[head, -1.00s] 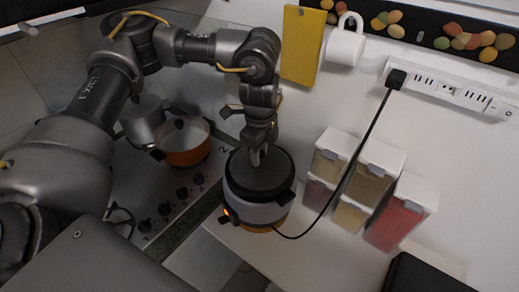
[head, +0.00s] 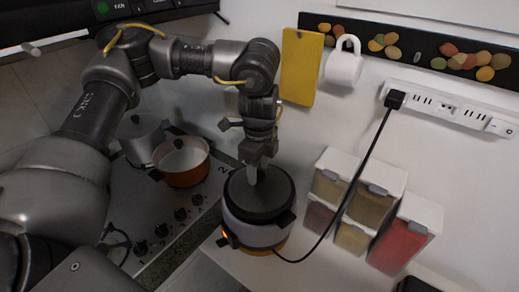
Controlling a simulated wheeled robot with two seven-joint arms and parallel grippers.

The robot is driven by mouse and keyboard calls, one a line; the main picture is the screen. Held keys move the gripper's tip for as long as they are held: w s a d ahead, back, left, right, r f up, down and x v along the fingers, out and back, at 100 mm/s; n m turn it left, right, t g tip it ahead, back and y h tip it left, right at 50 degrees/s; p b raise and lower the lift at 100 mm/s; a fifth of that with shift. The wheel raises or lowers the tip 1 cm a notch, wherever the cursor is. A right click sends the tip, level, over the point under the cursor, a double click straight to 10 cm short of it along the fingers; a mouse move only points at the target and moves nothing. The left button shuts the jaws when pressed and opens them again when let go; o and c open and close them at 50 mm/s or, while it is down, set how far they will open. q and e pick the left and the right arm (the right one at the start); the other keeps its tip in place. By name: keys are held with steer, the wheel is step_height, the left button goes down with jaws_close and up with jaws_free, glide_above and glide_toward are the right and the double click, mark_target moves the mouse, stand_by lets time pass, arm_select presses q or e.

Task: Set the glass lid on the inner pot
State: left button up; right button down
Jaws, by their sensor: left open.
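The round cooker (head: 250,233) stands on the white counter with a small orange light on its side. A dark round lid (head: 272,207) sits level on its top; I cannot tell from here whether it is glass. The inner pot is hidden beneath it. My left gripper (head: 256,180) points down over the middle of the lid, with its fingertips at or just above the lid's centre. Its jaws are open, and any knob there is hidden by the fingers. My right gripper is not in view.
An orange pot (head: 181,172) and a grey pot (head: 140,140) stand on the stove (head: 165,205) to the left. A black cord (head: 352,182) runs from the cooker to the power strip (head: 450,108).

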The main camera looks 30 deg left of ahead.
mark_target(259, 173)
arm_select(q)
step_height(259, 173, up, 10)
steer(key=b, duration=0.1)
steer(key=shift+f+b, duration=0.15)
steer(key=shift+b, duration=0.15)
